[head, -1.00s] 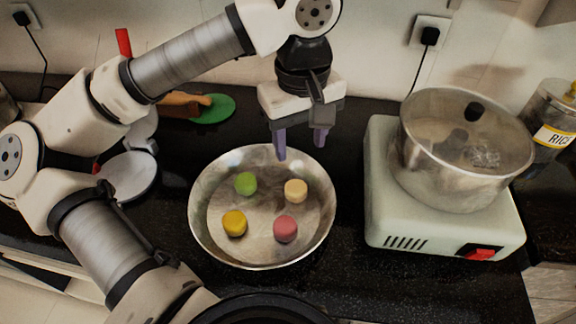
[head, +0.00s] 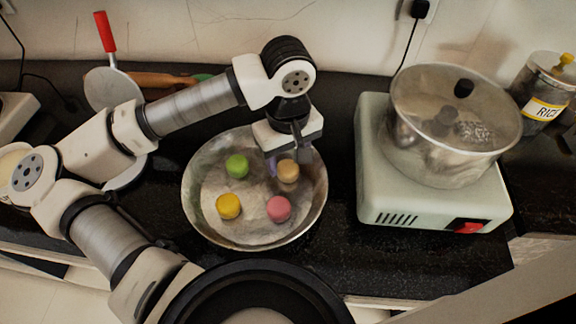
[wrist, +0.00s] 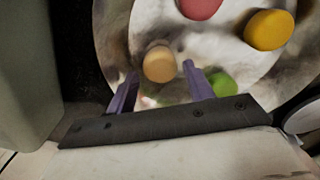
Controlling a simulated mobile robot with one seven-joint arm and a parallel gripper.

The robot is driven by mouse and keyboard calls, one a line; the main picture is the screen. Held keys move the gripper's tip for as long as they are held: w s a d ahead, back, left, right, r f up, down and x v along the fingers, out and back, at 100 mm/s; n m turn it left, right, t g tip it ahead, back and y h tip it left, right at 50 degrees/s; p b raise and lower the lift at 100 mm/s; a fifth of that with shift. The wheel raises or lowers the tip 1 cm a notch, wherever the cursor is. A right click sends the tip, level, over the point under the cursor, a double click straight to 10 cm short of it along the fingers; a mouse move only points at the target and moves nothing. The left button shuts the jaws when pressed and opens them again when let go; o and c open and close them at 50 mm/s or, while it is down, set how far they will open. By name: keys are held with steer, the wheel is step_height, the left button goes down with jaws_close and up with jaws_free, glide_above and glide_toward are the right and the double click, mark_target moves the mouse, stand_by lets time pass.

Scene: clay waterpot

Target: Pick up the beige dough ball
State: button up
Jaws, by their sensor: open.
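The beige dough ball (head: 288,171) lies in the metal bowl (head: 192,195), at its upper right in the head view. In the wrist view the beige ball (wrist: 159,62) sits just ahead of and between the two purple fingertips. My gripper (wrist: 160,78) is open and empty. In the head view my gripper (head: 277,164) hangs over the bowl's upper right rim, with its fingers close to the beige ball and partly hidden. I cannot tell whether a finger touches it.
A green ball (head: 237,167), a yellow ball (head: 228,206) and a pink ball (head: 278,209) share the bowl. A lidded pot (head: 450,150) stands on a pale cooker (head: 395,190) to the right. A rice jar (head: 543,95) is at the far right.

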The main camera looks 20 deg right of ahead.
mark_target(288, 173)
step_height(288, 173, down, 2)
steer(key=shift+f, duration=0.1)
steer(key=c, duration=0.7)
steer(key=shift+c, duration=0.2)
step_height(288, 173, up, 20)
steer(key=b, duration=0.1)
